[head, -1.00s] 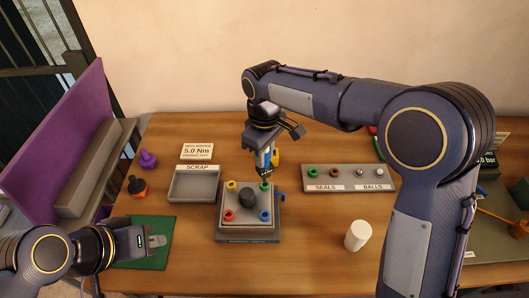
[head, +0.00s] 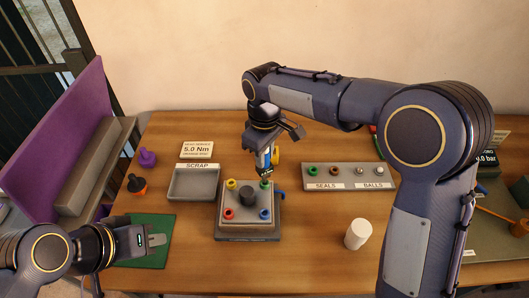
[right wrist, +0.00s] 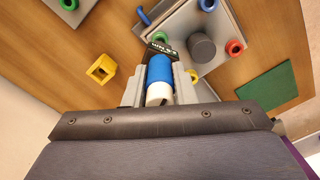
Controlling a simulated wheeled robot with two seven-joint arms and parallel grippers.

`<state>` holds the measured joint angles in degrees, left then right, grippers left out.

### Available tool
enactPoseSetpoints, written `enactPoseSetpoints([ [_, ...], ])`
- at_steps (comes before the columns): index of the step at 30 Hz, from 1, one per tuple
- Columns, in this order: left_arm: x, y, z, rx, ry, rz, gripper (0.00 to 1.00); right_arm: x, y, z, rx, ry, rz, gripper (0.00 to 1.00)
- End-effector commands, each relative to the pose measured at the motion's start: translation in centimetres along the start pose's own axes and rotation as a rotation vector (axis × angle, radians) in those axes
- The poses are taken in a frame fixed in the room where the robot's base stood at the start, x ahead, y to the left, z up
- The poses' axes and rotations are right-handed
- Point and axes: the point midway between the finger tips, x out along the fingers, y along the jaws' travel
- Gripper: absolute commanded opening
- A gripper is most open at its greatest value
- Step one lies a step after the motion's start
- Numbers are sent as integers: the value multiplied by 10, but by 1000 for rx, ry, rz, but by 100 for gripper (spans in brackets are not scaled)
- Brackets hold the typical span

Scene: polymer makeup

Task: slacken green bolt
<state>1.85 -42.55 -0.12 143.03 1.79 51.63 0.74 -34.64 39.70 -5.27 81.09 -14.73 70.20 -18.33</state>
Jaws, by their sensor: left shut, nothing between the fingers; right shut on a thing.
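The green bolt (head: 265,184) is at the back right corner of a grey block (head: 250,228), with yellow (head: 232,184), red (head: 229,213) and blue (head: 265,214) bolts at the other corners. My right gripper (head: 266,165) is shut on a blue and white tool (right wrist: 160,75) with a dark display head. It holds the tool right over the green bolt; contact is not clear. My left gripper (head: 157,240) is shut and empty over a green mat (head: 150,259) at the left.
A grey scrap tray (head: 194,184) is left of the block. A seals and balls rack (head: 350,178) is to the right. A blue lever (head: 281,196) sticks out of the block's right side. A white cylinder (head: 358,234) stands front right. A yellow holder (right wrist: 101,69) is close to the tool.

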Motion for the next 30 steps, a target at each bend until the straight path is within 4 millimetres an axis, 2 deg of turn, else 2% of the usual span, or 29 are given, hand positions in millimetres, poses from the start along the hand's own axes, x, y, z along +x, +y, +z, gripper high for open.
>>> enactPoseSetpoints([
  [15,7,-3,4,0,0,0,0,14,0,0,0,0,0,0],
  [16,7,-3,3,0,0,0,0,12,0,0,0,0,0,28],
  [21,6,-3,3,0,0,0,0,12,0,0,0,0,0,49],
  [30,7,-3,4,0,0,0,0,11,0,0,0,0,0,49],
])
